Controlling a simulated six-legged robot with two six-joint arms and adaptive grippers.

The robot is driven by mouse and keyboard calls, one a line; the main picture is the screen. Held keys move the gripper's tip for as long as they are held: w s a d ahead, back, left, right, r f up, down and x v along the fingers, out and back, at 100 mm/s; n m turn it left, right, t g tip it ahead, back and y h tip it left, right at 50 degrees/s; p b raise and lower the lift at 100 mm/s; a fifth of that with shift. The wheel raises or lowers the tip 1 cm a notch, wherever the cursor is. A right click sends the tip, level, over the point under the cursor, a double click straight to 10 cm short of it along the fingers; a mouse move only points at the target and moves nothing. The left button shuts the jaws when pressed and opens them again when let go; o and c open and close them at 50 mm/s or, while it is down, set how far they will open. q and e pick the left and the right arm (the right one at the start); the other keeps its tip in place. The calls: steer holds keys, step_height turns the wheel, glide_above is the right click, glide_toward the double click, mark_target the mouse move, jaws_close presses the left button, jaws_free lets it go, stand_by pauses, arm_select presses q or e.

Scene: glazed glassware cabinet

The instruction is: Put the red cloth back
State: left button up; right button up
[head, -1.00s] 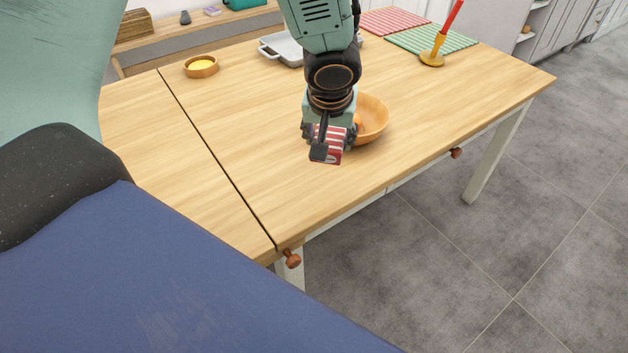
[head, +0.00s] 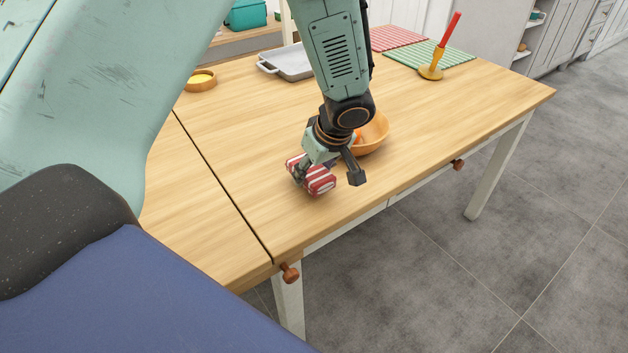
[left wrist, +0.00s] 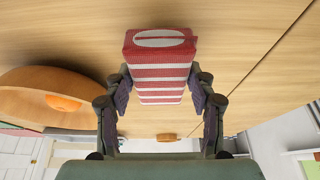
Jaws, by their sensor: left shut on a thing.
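My left gripper (head: 325,174) is shut on a boxy red-and-white striped thing (head: 318,181) over the front part of the wooden table. In the left wrist view the striped thing (left wrist: 160,72) sits between the two fingers, with a white oval on its end. I cannot tell whether it is folded cloth or a pack, or whether it touches the table. A flat red-and-white patterned cloth (head: 396,37) lies at the table's back edge, beside a green one (head: 430,54). My right gripper is not in view.
A wooden bowl (head: 378,134) with something orange inside stands just behind the gripper. A grey tray (head: 286,63), a small bowl with yellow contents (head: 201,80) and a yellow holder with a red stick (head: 433,67) stand further back. The table's front left (head: 235,190) is clear.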

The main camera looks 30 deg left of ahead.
arm_select(q)
step_height(320, 180, down, 3)
steer(key=shift+a+r, duration=0.1)
steer(key=shift+r, duration=0.05)
steer(key=shift+w, duration=0.15)
steer(key=shift+s+b, duration=0.2)
steer(key=shift+b, duration=0.3)
steer(key=o, duration=0.7)
steer(key=shift+f, duration=0.2)
steer(key=o, duration=0.5)
steer(key=shift+w, duration=0.15)
steer(key=shift+r, duration=0.1)
